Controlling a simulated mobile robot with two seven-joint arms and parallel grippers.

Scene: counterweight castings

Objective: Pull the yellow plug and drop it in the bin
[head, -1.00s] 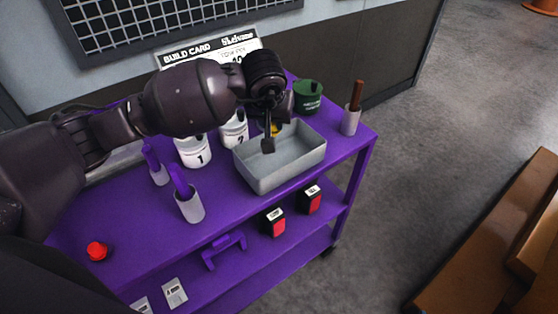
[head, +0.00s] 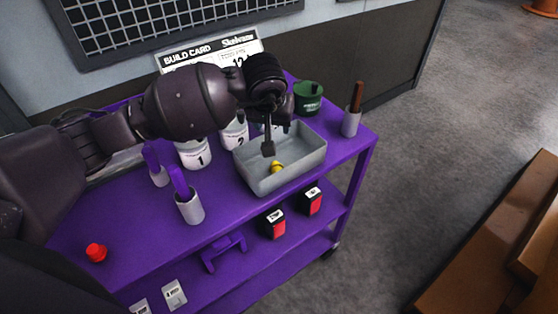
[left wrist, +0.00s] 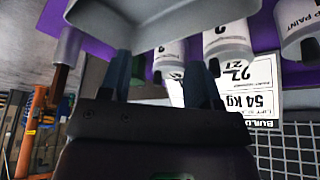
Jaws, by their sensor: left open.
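The yellow plug (head: 277,168) shows inside the outline of the open grey bin (head: 297,174), below my left gripper. It looks as if it is in the bin; whether it has come to rest cannot be told. My left gripper (head: 271,142) is above the bin, open and apart from the plug. In the left wrist view its two fingers (left wrist: 164,85) are spread with nothing between them, and the grey bin (left wrist: 145,22) shows at the top. The plug is not visible there. My right gripper is not in view.
White pots numbered 1 (head: 194,155) and 2 (head: 236,137) stand left of and behind the bin. A green pot (head: 308,98) is behind it. A cup with a brown handle (head: 351,122) is at right.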

